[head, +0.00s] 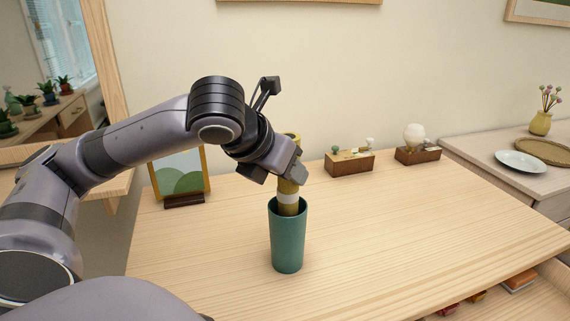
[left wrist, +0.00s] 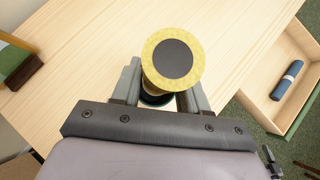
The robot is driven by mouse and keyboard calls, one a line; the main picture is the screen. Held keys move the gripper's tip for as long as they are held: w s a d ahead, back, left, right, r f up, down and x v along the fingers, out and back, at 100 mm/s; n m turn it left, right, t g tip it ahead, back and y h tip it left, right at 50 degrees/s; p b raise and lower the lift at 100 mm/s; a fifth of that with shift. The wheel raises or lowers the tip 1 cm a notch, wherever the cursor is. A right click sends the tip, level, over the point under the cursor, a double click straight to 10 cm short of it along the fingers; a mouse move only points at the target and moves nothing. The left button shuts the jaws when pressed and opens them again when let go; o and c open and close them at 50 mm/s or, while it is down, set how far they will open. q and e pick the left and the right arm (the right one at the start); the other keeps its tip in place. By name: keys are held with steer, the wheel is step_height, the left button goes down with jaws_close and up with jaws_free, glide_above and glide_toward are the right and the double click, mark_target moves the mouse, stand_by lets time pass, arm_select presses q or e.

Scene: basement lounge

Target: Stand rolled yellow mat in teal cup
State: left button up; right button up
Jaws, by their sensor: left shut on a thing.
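The rolled yellow mat (head: 288,186) is upright, with a pale band near its lower part. Its lower end is inside the mouth of the teal cup (head: 288,242), which stands on the wooden table. My left gripper (head: 291,175) is shut on the mat above the cup's rim. In the left wrist view the mat's round end (left wrist: 173,58), yellow with a dark centre, lies between the fingers of my left gripper (left wrist: 160,92). A bit of the cup's rim (left wrist: 155,100) shows below it. How deep the mat sits is hidden by the cup wall. My right gripper is not in view.
A framed green picture (head: 181,176) stands at the table's back left. Two small wooden planters (head: 350,165) (head: 417,156) stand along the back. The table's right side (head: 420,230) is clear. An open drawer (left wrist: 285,75) holds a blue roll (left wrist: 287,80).

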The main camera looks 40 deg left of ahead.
arm_select(q)
steer(key=shift+f, duration=0.15)
steer(key=o, duration=1.2)
steer(key=shift+c, duration=0.2)
steer(key=a+p+v, duration=0.1)
steer(key=v, duration=0.6)
steer(key=shift+d+p, duration=0.35)
steer(key=shift+d, duration=0.1)
steer(key=shift+s, duration=0.1)
